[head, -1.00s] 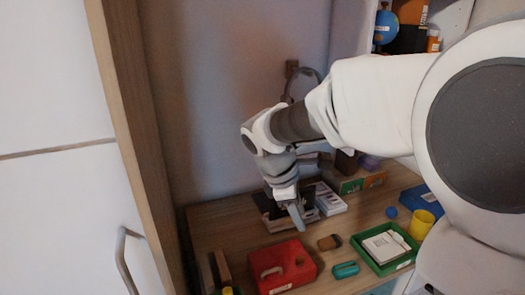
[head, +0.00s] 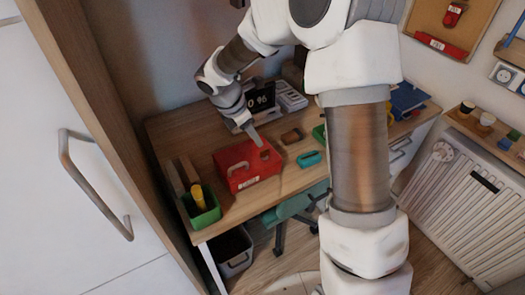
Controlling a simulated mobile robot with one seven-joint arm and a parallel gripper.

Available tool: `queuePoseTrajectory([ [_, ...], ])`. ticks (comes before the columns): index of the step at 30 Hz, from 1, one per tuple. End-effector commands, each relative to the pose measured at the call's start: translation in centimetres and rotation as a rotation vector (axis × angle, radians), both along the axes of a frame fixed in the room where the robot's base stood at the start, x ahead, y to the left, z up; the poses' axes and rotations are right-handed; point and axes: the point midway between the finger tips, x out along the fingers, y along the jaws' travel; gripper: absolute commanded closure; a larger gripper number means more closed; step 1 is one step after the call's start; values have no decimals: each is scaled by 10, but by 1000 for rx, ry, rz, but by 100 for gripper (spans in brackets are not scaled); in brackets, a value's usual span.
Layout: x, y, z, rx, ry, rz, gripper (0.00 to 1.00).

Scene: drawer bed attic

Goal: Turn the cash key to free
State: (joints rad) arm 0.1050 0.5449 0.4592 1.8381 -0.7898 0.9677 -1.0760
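The red cash box (head: 232,158) sits on the wooden desk, with a loop handle and a white label at its front. A small darker spot (head: 264,155) shows on its top right; I cannot tell whether it is the key. My gripper (head: 257,141) points down just behind the box's top right part, close to that spot. I cannot tell whether it touches the box. The fingers look close together from this angle, and the gap between them is not clear. No key setting can be read.
A green bin (head: 204,218) with a yellow item stands left of the box. A teal case (head: 310,158) and a brown item (head: 292,136) lie to the right. A black display (head: 262,98) and a white device (head: 291,96) stand behind. A cabinet handle (head: 95,185) is at the left.

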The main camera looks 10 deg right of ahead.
Motion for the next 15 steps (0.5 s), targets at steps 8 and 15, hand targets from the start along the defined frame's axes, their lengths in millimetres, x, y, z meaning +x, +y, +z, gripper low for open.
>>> queuePoseTrajectory([
  [8, 6, -20, -53, 1, 1, -3, 61],
  [15, 9, -28, -71, 0, 0, -1, 61],
])
